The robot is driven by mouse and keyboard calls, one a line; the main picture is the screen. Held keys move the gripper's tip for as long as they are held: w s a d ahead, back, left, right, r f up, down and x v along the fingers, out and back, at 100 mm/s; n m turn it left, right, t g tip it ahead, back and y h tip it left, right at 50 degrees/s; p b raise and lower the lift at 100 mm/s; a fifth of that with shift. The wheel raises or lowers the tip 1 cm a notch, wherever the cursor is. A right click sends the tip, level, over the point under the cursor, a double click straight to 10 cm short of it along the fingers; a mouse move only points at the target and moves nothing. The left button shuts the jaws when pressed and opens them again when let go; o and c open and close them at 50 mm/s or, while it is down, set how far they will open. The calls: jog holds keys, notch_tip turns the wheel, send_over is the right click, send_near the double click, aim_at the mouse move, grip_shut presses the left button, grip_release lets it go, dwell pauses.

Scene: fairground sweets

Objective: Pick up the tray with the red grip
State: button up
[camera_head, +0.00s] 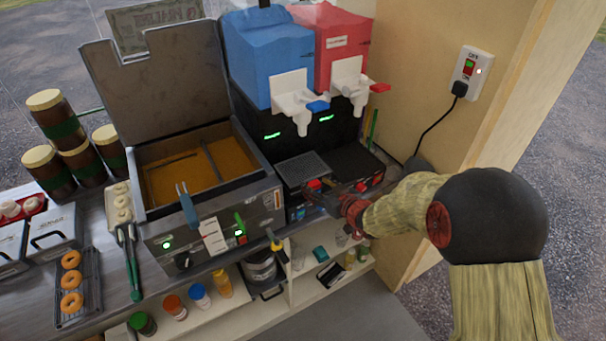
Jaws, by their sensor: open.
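A slush machine with a blue tank and a red tank stands at the back. At its base, a grey slatted drip tray (302,169) lies under the blue tank and a darker tray surface (355,160) lies under the red one. A small red piece (315,184) shows at the front edge of the grey tray, and another red spot shows farther right by my gripper; I cannot tell which is a tray's grip. My gripper (322,197) is open, pointing left, at the front of the machine. Its fingers partly hide the machine's front, and contact cannot be made out.
A fryer (195,170) with a raised lid stands left of the machine. Tongs (130,260) and a rack of doughnuts (75,290) lie farther left. Shelves with jars (222,283) are below the counter. A wooden wall (440,60) with a plugged socket stands at right.

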jog(key=shift+c, duration=1.4)
grip_shut()
